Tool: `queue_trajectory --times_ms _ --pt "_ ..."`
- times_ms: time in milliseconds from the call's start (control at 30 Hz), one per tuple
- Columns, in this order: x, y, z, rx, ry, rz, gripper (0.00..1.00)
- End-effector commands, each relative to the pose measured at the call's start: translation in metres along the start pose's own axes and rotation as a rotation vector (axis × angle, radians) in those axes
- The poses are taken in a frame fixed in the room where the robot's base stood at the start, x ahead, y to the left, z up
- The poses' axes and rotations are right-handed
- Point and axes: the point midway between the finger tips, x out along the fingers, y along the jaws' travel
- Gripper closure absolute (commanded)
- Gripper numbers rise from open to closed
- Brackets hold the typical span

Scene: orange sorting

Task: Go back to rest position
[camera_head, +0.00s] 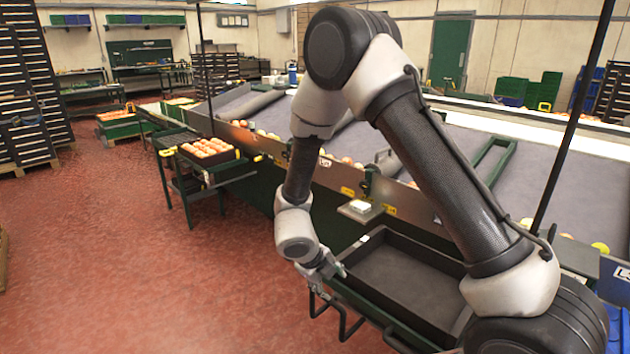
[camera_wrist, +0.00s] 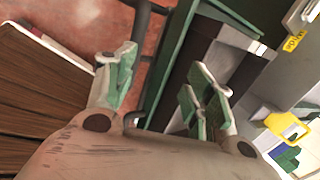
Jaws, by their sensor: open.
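My gripper (camera_head: 330,272) hangs at the end of my bent arm, beside the left edge of an empty black tray (camera_head: 405,283) in the head view. In the wrist view my gripper (camera_wrist: 162,88) has its two green-padded fingers spread wide apart.
The tray rests on a green stand with a dark rail (camera_head: 340,318) at its front. A crate of oranges (camera_head: 208,150) stands on a table further left. The sorting line (camera_head: 450,155) runs behind my arm. The red floor (camera_head: 130,260) at the left is open.

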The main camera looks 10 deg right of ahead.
Motion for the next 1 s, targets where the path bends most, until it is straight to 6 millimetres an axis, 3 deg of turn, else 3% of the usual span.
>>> queue_trajectory --times_ms 133,233,333,467,567,700,867,1000 --pt "0.001 0.019 0.024 -0.219 -0.137 0.083 0.46" --pt "-0.002 0.041 0.034 -0.531 -0.298 0.159 0.46" --pt "-0.031 0.052 0.040 -0.851 -0.493 0.215 0.46" --pt "-0.087 0.043 0.027 -1.255 -0.739 0.248 0.46" --pt "-0.131 0.021 -0.004 -1.562 -0.889 0.242 0.46" --pt "-0.179 -0.025 -0.069 -1.955 -0.994 0.202 0.46" --pt "-0.213 -0.087 -0.153 -2.301 -0.946 0.141 0.46" --pt "-0.234 -0.138 -0.221 -2.480 -0.792 0.078 0.46"
